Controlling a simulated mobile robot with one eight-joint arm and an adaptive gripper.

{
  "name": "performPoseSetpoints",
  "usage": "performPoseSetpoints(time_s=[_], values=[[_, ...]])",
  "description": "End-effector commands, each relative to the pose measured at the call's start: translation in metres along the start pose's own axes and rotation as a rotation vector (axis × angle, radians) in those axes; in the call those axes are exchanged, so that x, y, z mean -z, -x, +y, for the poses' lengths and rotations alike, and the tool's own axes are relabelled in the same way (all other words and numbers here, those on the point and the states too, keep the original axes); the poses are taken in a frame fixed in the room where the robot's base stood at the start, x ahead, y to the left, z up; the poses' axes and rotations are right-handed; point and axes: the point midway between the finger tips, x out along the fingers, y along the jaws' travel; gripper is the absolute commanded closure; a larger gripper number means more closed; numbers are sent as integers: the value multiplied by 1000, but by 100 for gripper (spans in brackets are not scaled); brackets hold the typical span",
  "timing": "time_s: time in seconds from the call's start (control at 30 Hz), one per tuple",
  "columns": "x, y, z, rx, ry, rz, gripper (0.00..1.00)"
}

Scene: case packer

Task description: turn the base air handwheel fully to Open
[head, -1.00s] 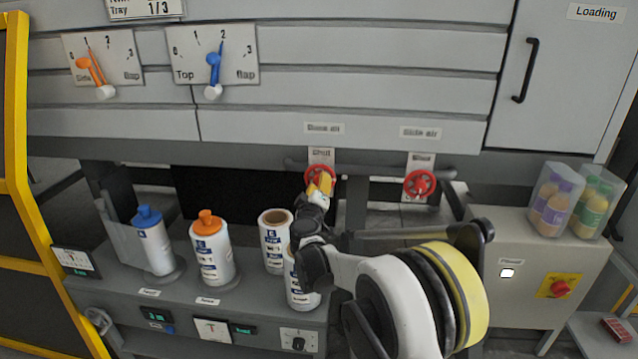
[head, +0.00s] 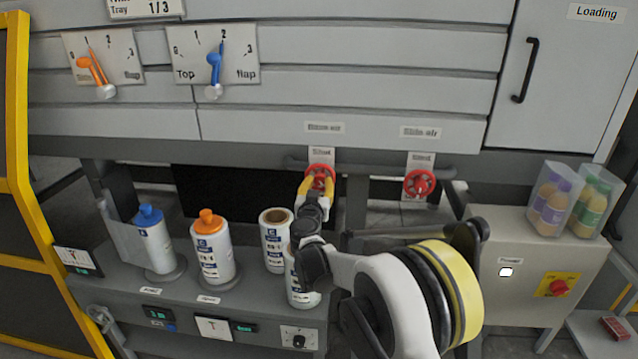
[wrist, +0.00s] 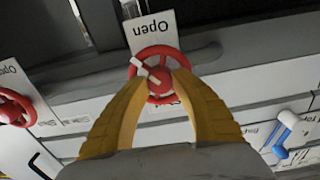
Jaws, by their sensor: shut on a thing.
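The red base air handwheel (head: 321,166) sits on a pipe under the "Base air" label (head: 325,127). My gripper (head: 318,183) reaches it from below, its two yellow fingers shut on the wheel. In the wrist view, which is upside down, the fingers (wrist: 158,79) grip the handwheel (wrist: 153,51) on both sides.
A second red handwheel (head: 420,184), side air, is close to the right. Several bottles and cans, including an orange-capped bottle (head: 213,249), stand on the shelf below left. A grey box with a red button (head: 559,287) is at the right.

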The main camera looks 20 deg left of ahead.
Motion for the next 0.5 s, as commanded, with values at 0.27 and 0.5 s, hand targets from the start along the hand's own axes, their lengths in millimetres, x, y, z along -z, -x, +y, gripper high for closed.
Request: performPoseSetpoints(time_s=[0.27,0.5], values=[[0,0,0,0,-259,0,99],[0,0,-1,0,-453,0,100]])
